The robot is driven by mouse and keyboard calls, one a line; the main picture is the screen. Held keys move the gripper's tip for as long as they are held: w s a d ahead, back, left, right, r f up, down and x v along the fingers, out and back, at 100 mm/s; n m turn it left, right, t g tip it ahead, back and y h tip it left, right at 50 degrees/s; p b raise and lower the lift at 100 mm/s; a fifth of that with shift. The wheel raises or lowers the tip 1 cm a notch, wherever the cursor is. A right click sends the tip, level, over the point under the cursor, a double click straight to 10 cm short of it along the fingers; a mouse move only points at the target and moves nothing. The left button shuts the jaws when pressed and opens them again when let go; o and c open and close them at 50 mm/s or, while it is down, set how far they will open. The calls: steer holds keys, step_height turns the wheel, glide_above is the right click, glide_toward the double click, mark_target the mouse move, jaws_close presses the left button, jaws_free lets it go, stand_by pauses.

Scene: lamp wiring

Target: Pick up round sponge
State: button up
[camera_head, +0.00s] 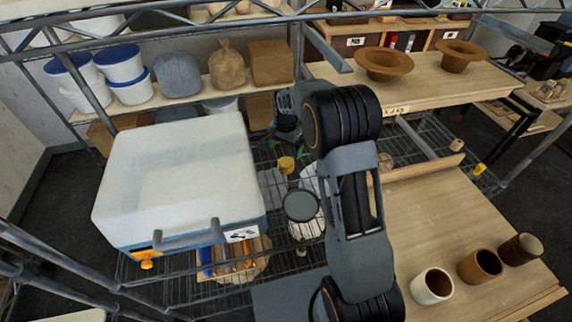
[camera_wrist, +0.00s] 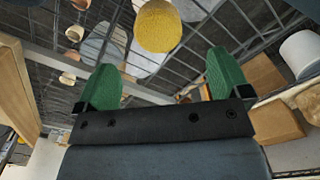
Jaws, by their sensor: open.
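The round sponge is most likely the yellow, rough-textured round piece (camera_wrist: 158,27) at the top middle of the wrist view. It also shows in the head view as a small yellow round thing (camera_head: 286,164) over the wire shelf. My gripper (camera_wrist: 161,64) has two green fingers spread wide, with nothing between them. The sponge lies beyond the fingertips, roughly in line with the gap and apart from both fingers. In the head view my arm hides most of the gripper.
A large white cooler-like box (camera_head: 178,170) stands left of the sponge. A wooden tabletop (camera_head: 430,220) with brown cups (camera_head: 480,266) is at right. Grey metal rails cross the scene. A wire shelf (camera_head: 180,284) lies below, with cardboard boxes (camera_head: 271,62) behind.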

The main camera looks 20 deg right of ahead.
mark_target(286, 161)
steer(key=shift+d+f+p, duration=0.1)
steer(key=shift+f+p, duration=0.95)
steer(key=shift+f, duration=3.35)
steer(key=shift+c, duration=0.3)
steer(key=c, duration=1)
steer(key=shift+r, duration=0.15)
steer(key=shift+r, duration=0.25)
step_height(286, 161, up, 2)
steer(key=shift+r+b, duration=0.1)
steer(key=shift+b, duration=0.75)
steer(key=s+r+b, duration=0.3)
steer(key=s+r, duration=0.7)
steer(key=s, duration=0.4)
